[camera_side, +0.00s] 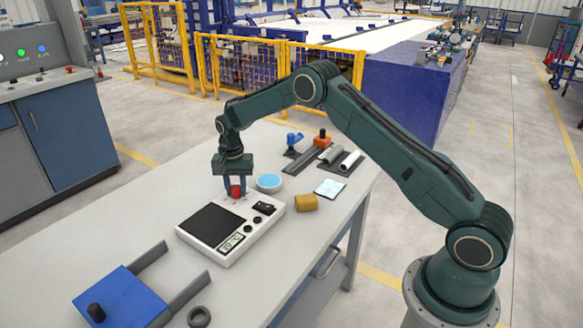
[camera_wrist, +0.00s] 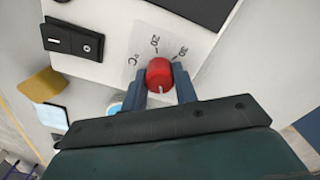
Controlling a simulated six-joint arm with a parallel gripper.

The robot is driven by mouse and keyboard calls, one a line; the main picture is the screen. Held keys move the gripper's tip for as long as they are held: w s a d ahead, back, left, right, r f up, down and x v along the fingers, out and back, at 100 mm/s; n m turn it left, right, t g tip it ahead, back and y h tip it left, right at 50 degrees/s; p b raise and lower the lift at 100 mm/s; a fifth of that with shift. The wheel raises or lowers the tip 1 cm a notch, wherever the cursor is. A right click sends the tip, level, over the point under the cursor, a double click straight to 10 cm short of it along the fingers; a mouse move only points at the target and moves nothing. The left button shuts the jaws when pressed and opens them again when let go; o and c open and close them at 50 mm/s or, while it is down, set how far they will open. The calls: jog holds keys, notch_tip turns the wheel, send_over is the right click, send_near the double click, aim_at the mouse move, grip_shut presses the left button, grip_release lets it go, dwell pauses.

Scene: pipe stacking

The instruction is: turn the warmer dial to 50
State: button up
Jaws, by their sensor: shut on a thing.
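The warmer (camera_side: 228,228) is a white box with a dark top plate (camera_side: 211,224) and a small display (camera_side: 231,243), too small to read surely. Its red dial (camera_side: 236,191) is at the far end. In the wrist view the red dial (camera_wrist: 159,74) has a white mark pointing toward my gripper's body. Printed scale figures (camera_wrist: 155,42) stand beside it, partly hidden; I cannot tell the exact setting. My gripper (camera_side: 235,187) points down over the dial, its two blue fingers shut on it from both sides. The fingers also show in the wrist view (camera_wrist: 158,84).
A black switch (camera_side: 264,208) sits on the warmer. A round blue-topped dish (camera_side: 269,182), a yellow block (camera_side: 306,203) and a light blue pad (camera_side: 330,188) lie nearby. Pipes (camera_side: 331,155) lie behind. A blue fixture (camera_side: 124,296) and a black ring (camera_side: 199,317) are in front.

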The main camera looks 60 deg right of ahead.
aim_at(236, 186)
jog(key=shift+r, duration=0.1)
jog(key=o, duration=1)
jog(key=shift+c, duration=0.2)
jog(key=shift+r, duration=0.1)
notch_tip(236, 186, up, 14)
jog(key=shift+f, duration=0.2)
